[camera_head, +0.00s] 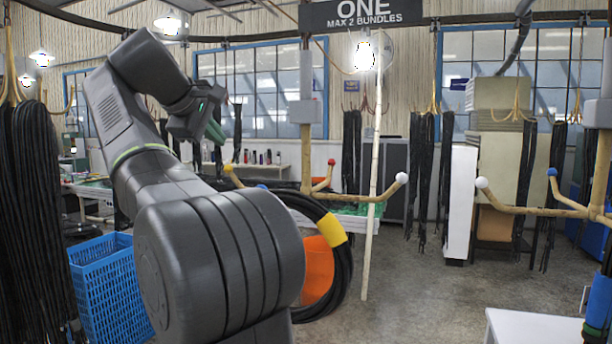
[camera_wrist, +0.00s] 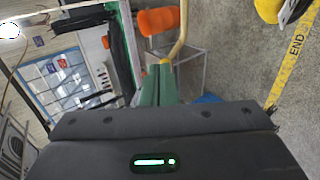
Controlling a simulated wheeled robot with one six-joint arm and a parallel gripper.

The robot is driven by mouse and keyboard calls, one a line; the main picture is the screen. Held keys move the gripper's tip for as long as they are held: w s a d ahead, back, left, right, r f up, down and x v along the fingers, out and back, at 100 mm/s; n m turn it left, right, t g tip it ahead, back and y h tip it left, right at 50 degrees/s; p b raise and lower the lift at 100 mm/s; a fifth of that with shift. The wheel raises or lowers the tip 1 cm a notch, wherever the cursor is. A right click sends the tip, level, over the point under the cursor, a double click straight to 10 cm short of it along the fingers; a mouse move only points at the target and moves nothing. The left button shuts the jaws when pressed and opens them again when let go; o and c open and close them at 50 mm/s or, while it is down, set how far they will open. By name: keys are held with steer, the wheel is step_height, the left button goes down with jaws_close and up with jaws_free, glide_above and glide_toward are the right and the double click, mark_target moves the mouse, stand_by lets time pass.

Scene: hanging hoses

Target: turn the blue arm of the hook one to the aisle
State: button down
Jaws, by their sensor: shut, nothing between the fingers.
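Hook one is a tan post (camera_head: 306,140) under the sign "ONE" (camera_head: 362,14), with arms ending in coloured tips. The blue tip (camera_head: 262,187) shows just right of my arm, and part of its arm is hidden. The yellow tip (camera_head: 228,170) is at left, the red tip (camera_head: 331,162) near the post, and the white tip (camera_head: 401,178) at right. My gripper (camera_head: 214,131) is shut and empty, above and left of the yellow tip in the head view.
A black hose bundle (camera_head: 345,268) with a yellow band (camera_head: 330,229) hangs below hook one. Another hook (camera_head: 547,209) with white and blue tips stands at right. A blue basket (camera_head: 105,285) is at lower left. Open floor (camera_head: 420,290) lies between the hooks.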

steer(key=s+a, duration=0.4)
steer(key=s, duration=0.7)
steer(key=shift+w, duration=0.1)
stand_by(0.4)
steer(key=w+d, duration=0.3)
steer(key=w, duration=0.7)
steer(key=shift+d, duration=0.35)
steer(key=shift+s, duration=0.1)
steer(key=s+a, duration=0.4)
steer(key=s, duration=0.6)
steer(key=w+d, duration=0.5)
steer(key=w, duration=0.6)
step_height(320, 180, down, 9)
steer(key=a, duration=0.2)
steer(key=shift+w, duration=0.4)
